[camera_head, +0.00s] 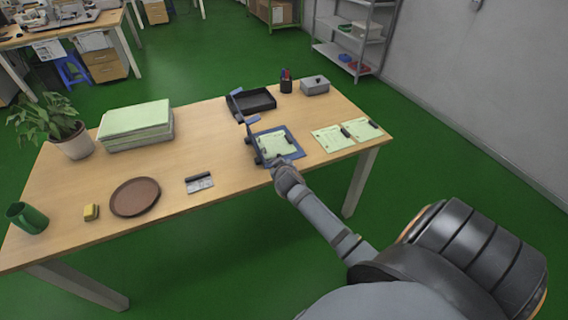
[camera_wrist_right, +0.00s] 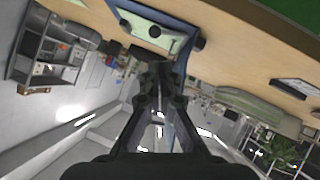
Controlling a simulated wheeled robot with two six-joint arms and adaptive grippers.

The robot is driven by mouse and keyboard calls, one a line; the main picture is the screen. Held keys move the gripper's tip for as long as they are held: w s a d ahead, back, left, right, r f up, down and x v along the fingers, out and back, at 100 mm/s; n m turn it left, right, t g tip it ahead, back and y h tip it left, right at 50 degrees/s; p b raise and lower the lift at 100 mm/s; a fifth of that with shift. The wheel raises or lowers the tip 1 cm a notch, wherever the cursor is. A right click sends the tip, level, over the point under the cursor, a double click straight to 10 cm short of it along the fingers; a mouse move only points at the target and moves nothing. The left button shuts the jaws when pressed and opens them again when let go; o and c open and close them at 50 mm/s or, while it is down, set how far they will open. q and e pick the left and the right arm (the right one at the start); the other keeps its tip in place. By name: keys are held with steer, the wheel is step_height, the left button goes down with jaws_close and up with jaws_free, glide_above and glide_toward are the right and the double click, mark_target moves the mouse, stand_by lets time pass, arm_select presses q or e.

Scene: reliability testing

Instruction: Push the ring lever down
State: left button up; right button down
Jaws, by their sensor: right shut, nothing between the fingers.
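A blue ring mechanism (camera_head: 292,156) with pale green paper on its plate lies near the right front of the wooden table. My left gripper is out of view.
A black tray (camera_head: 268,105), a pen cup (camera_head: 286,86) and a grey box (camera_head: 315,88) stand behind. Papers (camera_head: 334,139) lie right. A hole punch or stapler-like item (camera_head: 199,187), brown round tray (camera_head: 135,206) and paper stack (camera_head: 135,135) are left. Bare tabletop (camera_head: 220,150) lies left of the mechanism.

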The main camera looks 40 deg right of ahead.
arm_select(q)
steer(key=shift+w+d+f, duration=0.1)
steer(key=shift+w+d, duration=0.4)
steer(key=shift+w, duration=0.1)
arm_select(e)
steer(key=v, duration=0.4)
steer(key=shift+s+r, duration=0.25)
steer(key=shift+s, duration=0.1)
